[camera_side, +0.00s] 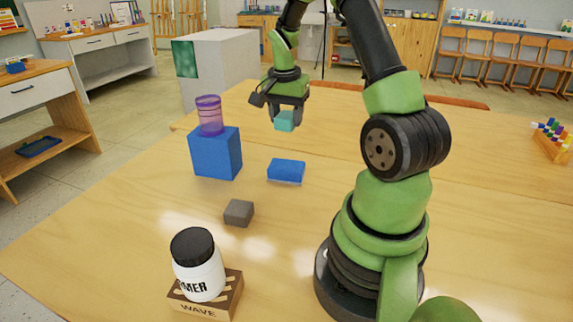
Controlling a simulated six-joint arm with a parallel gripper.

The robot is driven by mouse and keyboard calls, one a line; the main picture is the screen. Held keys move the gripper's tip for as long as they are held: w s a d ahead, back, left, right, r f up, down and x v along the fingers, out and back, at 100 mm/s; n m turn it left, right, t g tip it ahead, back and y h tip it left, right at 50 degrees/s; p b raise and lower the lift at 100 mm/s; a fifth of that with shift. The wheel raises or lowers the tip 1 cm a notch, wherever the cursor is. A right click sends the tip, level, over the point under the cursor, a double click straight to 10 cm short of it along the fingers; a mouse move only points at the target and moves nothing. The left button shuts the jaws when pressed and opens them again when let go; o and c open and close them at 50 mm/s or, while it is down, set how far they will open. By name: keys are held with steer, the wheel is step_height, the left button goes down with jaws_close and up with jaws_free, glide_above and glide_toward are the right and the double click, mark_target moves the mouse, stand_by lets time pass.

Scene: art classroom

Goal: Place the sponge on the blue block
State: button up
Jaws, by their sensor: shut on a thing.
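My gripper (285,115) points down and is shut on a small teal block-like piece, which looks like the sponge (284,122). It holds the sponge in the air, above the table's far part. A low, flat blue block (286,172) lies on the table below it in the picture, and the two are apart. A larger blue cube (214,157) stands to the left, with a purple see-through jar (210,118) upright on top. I cannot tell for sure which blue piece is the task's block.
A small grey block (239,213) lies on the wooden table (130,240) in front. A white jar with a black lid (198,268) stands on a brown "WAVE" box (207,306) at the front. A rack of coloured pieces (552,140) is far right. The table around the flat block is clear.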

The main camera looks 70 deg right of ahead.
mark_target(287, 164)
step_height(287, 164, down, 10)
steer(key=shift+f, duration=0.2)
steer(key=shift+f, duration=0.1)
stand_by(0.3)
steer(key=o, duration=0.9)
